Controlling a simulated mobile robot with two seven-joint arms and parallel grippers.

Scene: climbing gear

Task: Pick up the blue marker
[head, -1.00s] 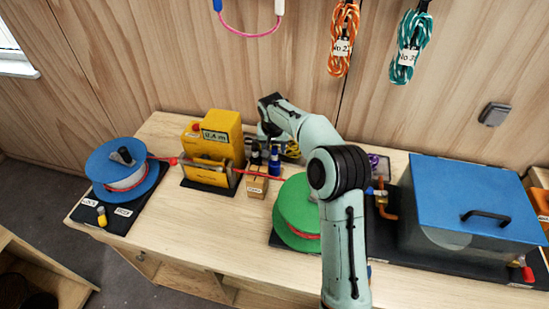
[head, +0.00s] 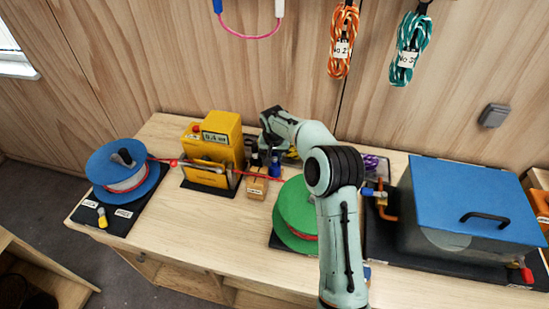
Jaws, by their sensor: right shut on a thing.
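The blue marker (head: 275,168) is upright at the small wooden block holder (head: 257,187), in the middle of the bench. My right gripper (head: 265,148) reaches down over it from the far side. It is shut on the blue marker, though the fingertips are small and dark and the contact is partly hidden. A dark marker-like piece (head: 255,161) stands just left of the blue one. I cannot tell whether the blue marker's lower end is clear of the holder. My left gripper is out of view.
A yellow measuring device (head: 222,133) stands left of the holder, a blue spool (head: 103,166) further left. A red rope runs past the holder to a green spool (head: 291,215). A blue-lidded box (head: 470,195) fills the right. The front bench strip is clear.

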